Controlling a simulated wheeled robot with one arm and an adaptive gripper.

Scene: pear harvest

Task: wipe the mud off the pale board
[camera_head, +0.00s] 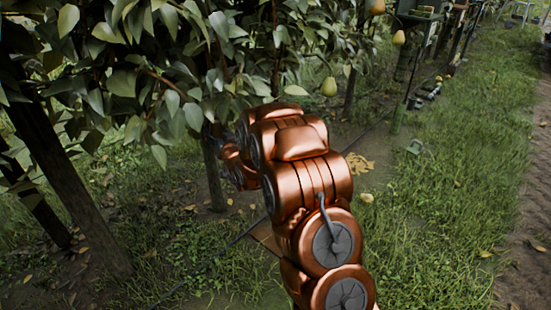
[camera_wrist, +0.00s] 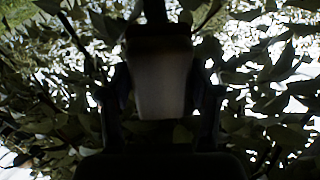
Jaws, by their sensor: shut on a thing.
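My gripper (camera_wrist: 160,108) shows in the wrist view with its dark fingers on both sides of a pale grey, block-like thing (camera_wrist: 160,82). It is shut on this thing, which has a dark band at its top edge. The picture is dim, so I cannot tell exactly what it is. In the camera_head view my copper arm reaches up to the tree, and its gripper is hidden behind the arm and leaves. I cannot make out the pale board or any mud in either view.
Leafy branches (camera_head: 150,60) crowd the arm's far end, and leaves (camera_wrist: 265,75) surround the gripper. A pear (camera_head: 329,87) hangs right of the arm. Dark trunks (camera_head: 70,170) stand at left. A dark hose (camera_head: 235,240) crosses the ground. Open grass (camera_head: 455,190) lies at right.

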